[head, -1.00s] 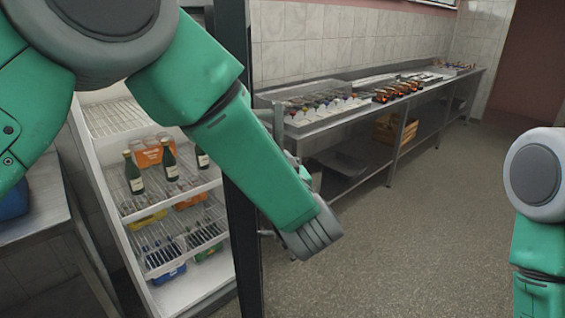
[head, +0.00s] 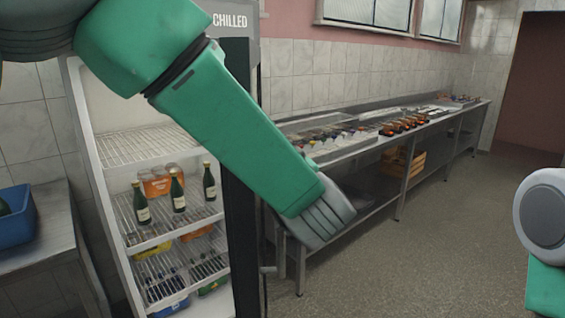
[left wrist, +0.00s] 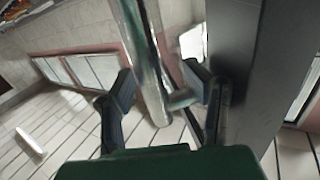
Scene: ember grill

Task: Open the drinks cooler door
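The drinks cooler (head: 80,140) stands at the left in the head view, with bottles on its wire shelves showing. Its dark door (head: 243,255) is swung open and seen nearly edge-on, partly behind my left arm. In the left wrist view the metal door handle (left wrist: 146,55) runs between the two fingers of my left gripper (left wrist: 160,76), beside the dark door frame (left wrist: 265,70). The fingers are apart, with gaps beside the bar; one is on the door side of it. My left fingers are hidden in the head view. Only part of my right arm shows; its gripper is out of view.
A long steel counter (head: 345,152) with trays and bottles runs along the back wall, with a wooden crate (head: 402,160) on its lower shelf. A steel table (head: 40,240) with a blue bin (head: 17,222) stands at the left. The floor (head: 430,250) at the right is clear.

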